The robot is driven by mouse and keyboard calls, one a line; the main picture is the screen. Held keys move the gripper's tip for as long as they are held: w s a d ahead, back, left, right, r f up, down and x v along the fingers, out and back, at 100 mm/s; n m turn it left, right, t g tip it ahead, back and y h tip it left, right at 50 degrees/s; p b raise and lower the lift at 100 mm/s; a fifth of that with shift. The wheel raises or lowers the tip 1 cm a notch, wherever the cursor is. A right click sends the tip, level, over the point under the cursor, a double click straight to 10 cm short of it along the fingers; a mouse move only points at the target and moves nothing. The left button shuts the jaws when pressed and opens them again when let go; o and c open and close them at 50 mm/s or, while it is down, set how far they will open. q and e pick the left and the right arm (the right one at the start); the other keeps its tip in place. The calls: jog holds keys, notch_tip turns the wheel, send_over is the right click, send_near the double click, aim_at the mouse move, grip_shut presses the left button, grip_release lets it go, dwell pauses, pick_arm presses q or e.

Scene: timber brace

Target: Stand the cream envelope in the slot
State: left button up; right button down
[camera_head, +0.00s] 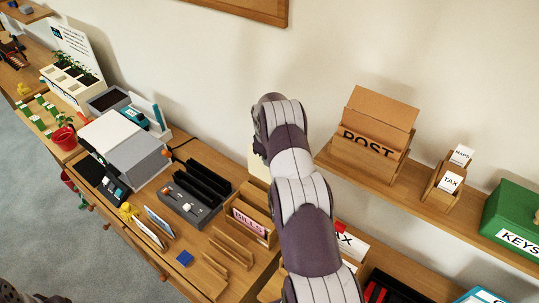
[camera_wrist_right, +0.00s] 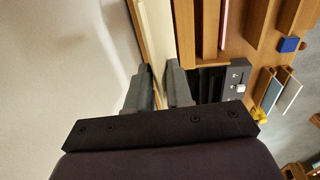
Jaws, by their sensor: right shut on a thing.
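The cream envelope (camera_wrist_right: 157,30) is between the two fingers of my right gripper (camera_wrist_right: 160,88) in the wrist view, seen nearly edge-on. My right gripper is shut on it. In the head view a pale part of the envelope (camera_head: 257,164) shows beside my right arm, near the wall and above the back of a wooden sorter (camera_head: 262,238) marked BILLS. My left gripper is not in view.
A dark organiser (camera_head: 188,204), empty wooden racks (camera_head: 230,247) and a blue block (camera_head: 185,258) are left of the sorter. A wooden shelf (camera_head: 420,206) at right carries a POST box (camera_head: 368,150) and a green KEYS box (camera_head: 513,222). The wall is close behind.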

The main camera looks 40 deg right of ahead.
jog(key=shift+s+a, duration=0.1)
notch_tip(320, 180, down, 5)
jog(key=b, duration=0.4)
jog(key=shift+r+b, duration=0.1)
jog(key=shift+b, duration=0.2)
jog(key=shift+r, duration=0.1)
dwell(0.6)
jog(key=shift+b, duration=0.4)
